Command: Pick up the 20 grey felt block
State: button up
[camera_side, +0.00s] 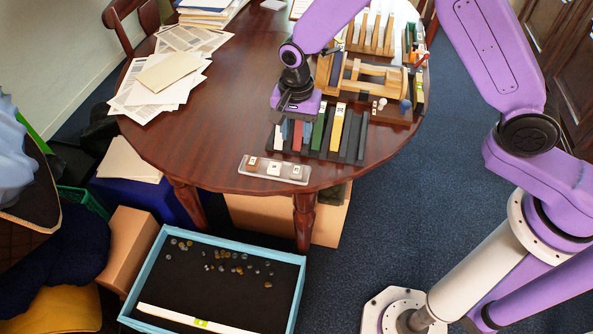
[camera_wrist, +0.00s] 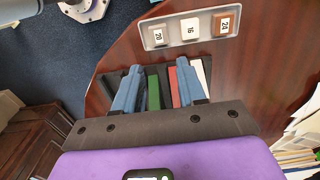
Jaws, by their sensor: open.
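The grey felt block marked 20 (camera_wrist: 158,36) sits in a small pale tray (camera_wrist: 148,43), at the tray's left end in the wrist view. In the side view the grey block (camera_side: 297,172) is at the tray's right end. A white block marked 16 (camera_wrist: 190,29) and a brown block marked 24 (camera_wrist: 225,24) share the tray. My gripper (camera_wrist: 158,70) is open, its blue-grey fingers spread above the rack of coloured bars. In the side view my gripper (camera_side: 284,110) is beyond the tray and apart from the grey block. Its fingertips are hard to make out there.
A dark rack with coloured upright bars (camera_side: 318,135) stands behind the tray. A wooden frame (camera_side: 370,75) and other fixtures stand farther back. Papers (camera_side: 165,85) lie on the table's left. The table between papers and tray is clear. A blue-rimmed box (camera_side: 297,300) is on the floor.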

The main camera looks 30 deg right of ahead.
send_over(296, 169)
notch_tip(296, 169, down, 7)
jog(key=shift+w+d, duration=0.1)
jog(key=shift+s+f, duration=0.2)
jog(key=shift+f, duration=2.45)
jog(key=c, duration=0.7)
